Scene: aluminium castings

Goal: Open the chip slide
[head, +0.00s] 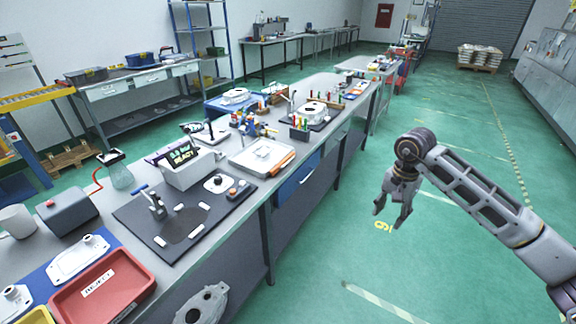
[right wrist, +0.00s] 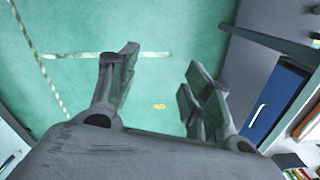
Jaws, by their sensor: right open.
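A blue drawer front (head: 292,186) with a pale bar handle sits under the long workbench, near the middle of the head view. It looks flush with the bench, so shut; I take it as the chip slide, though no label on it can be read. It also shows at the right of the right wrist view (right wrist: 276,98). My right gripper (head: 390,214) hangs over the aisle floor, right of the drawer and apart from it. Its fingers (right wrist: 160,75) are spread and empty, with green floor between them. My left gripper is not in view.
The workbench (head: 250,215) carries a dark mat (head: 140,222), a red tray (head: 105,290), a white tray (head: 262,150) and several small tools and castings. A round casting (head: 203,305) sits low at the bench front. The green aisle floor (head: 340,235) by my right gripper is clear.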

